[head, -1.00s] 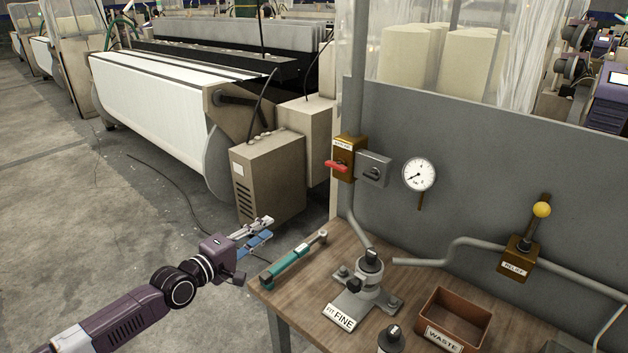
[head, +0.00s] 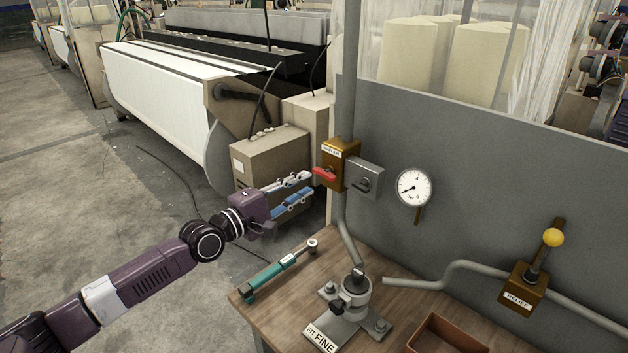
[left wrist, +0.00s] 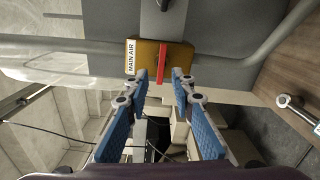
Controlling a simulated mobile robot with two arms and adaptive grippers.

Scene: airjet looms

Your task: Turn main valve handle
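The main valve is a brass-coloured box (head: 340,160) on a vertical pipe, with a red handle (head: 324,174) on its left side. In the left wrist view the box (left wrist: 178,57) carries a "MAIN AIR" label, and the red handle (left wrist: 161,64) lies across its face, ahead of the fingertips. My left gripper (head: 309,185) is just left of the handle, with its fingers apart and nothing between them. In the left wrist view the open fingers (left wrist: 159,75) have blue pads, and the handle's end shows between their tips. My right gripper is not in view.
A grey switch box (head: 366,179) sits right of the valve, then a gauge (head: 413,188). Below is a wooden bench (head: 300,292) with a green-handled tool (head: 277,270) and a metal fixture (head: 350,305). A beige cabinet (head: 268,165) stands behind my left gripper.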

